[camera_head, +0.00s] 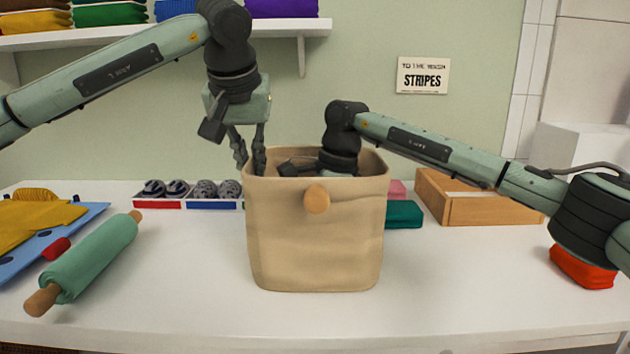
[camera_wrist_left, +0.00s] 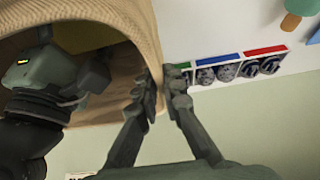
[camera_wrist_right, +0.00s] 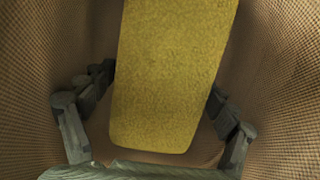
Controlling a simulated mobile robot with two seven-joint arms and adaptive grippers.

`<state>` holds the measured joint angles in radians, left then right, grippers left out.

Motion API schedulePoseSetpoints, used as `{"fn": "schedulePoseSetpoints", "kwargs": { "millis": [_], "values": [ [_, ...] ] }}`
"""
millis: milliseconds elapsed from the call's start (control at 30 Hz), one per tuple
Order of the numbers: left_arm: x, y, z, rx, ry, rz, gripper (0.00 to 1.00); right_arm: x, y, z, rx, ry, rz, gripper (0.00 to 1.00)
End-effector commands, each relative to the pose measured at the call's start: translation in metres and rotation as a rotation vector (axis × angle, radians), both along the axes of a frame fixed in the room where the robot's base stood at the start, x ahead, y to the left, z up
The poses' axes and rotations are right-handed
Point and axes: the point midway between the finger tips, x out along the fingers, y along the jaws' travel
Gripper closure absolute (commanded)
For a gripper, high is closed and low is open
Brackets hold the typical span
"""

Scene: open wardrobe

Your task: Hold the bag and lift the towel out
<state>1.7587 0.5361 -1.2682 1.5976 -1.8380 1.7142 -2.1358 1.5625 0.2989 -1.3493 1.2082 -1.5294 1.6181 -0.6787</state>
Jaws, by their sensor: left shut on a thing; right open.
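The tan bag (camera_head: 315,245) stands upright on the white table, with a round wooden button on its front. My left gripper (camera_head: 250,165) is shut on the left part of the bag's rim; in the left wrist view its fingers (camera_wrist_left: 160,92) pinch the rim (camera_wrist_left: 138,22). In the right wrist view a yellow towel (camera_wrist_right: 168,70) stands inside the bag between the open fingers of my right gripper (camera_wrist_right: 158,90). The towel cannot be seen in the head view.
A green roller with wooden handles (camera_head: 95,258) and a blue board (camera_head: 80,228) with yellow cloth lie at left. A wooden box (camera_head: 480,208) and a red cloth (camera_head: 582,268) are at right. The table front is clear.

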Motion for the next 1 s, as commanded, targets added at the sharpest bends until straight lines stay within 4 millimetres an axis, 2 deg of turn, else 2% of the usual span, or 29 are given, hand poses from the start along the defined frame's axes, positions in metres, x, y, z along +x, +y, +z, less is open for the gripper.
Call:
{"fn": "schedulePoseSetpoints", "kwargs": {
  "millis": [500,767,1000],
  "values": [
    [0.0000,-0.0005,0.0007,-0.001,-0.001,0.000,1.00,0.0001,-0.0002,-0.0052,0.000,-0.001,0.000,0.14],
    [-0.0001,-0.0005,0.0006,-0.001,-0.001,0.000,1.00,0.0001,-0.0001,-0.0054,0.000,0.000,0.000,0.45],
    [-0.0001,-0.0006,0.0008,-0.001,-0.002,-0.002,1.00,0.0000,-0.0003,-0.0063,-0.001,0.000,-0.001,0.47]
  ]
}}
